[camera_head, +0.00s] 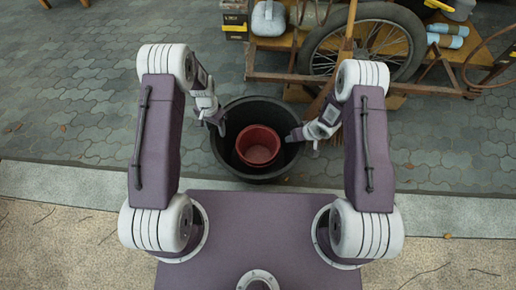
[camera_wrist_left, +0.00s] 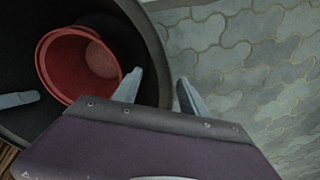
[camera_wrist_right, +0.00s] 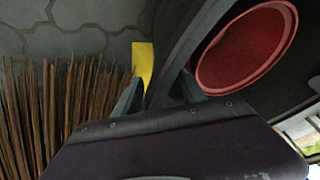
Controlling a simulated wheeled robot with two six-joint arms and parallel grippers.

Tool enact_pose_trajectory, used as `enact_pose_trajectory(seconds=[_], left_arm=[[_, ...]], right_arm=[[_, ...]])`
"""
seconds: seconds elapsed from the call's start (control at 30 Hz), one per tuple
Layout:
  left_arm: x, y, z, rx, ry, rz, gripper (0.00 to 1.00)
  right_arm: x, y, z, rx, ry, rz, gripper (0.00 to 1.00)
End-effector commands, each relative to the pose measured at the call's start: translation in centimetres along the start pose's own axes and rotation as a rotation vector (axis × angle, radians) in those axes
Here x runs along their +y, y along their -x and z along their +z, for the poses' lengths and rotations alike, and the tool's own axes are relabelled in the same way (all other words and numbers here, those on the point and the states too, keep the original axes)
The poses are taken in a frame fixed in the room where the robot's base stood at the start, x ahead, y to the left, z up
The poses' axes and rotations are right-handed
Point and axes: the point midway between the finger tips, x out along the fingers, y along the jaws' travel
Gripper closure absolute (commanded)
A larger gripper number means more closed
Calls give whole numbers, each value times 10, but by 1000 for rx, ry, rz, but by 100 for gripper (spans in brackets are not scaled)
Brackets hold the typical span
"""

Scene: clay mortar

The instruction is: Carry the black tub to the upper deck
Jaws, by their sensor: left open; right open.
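The black tub (camera_head: 232,171) stands on the paving in front of my base, with a red bucket (camera_head: 258,146) inside it. My left gripper (camera_head: 219,126) is open at the tub's left rim. In the left wrist view its fingers (camera_wrist_left: 160,88) lie on either side of the tub's rim (camera_wrist_left: 150,35). My right gripper (camera_head: 294,136) is open at the tub's right rim. In the right wrist view its fingers (camera_wrist_right: 158,92) also lie on either side of the tub wall (camera_wrist_right: 180,45). Contact with the wall cannot be told. A wooden deck (camera_head: 287,42) shows behind the tub.
A grey jug (camera_head: 268,18) sits on the deck. Broom bristles (camera_wrist_right: 60,105) stand close to my right gripper. Paving (camera_head: 75,95) at left is clear.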

Motion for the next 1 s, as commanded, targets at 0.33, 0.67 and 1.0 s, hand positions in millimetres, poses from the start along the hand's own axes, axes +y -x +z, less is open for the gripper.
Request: enact_pose_trajectory(seconds=[0.33,0.67,1.0], left_arm=[[0,0,0,0,0,0,89],[-1,0,0,0,-2,-2,100],[-2,0,0,0,-4,-3,100]], right_arm=[[0,0,0,0,0,0,91],[1,0,0,-1,0,2,100],[2,0,1,-3,0,3,100]])
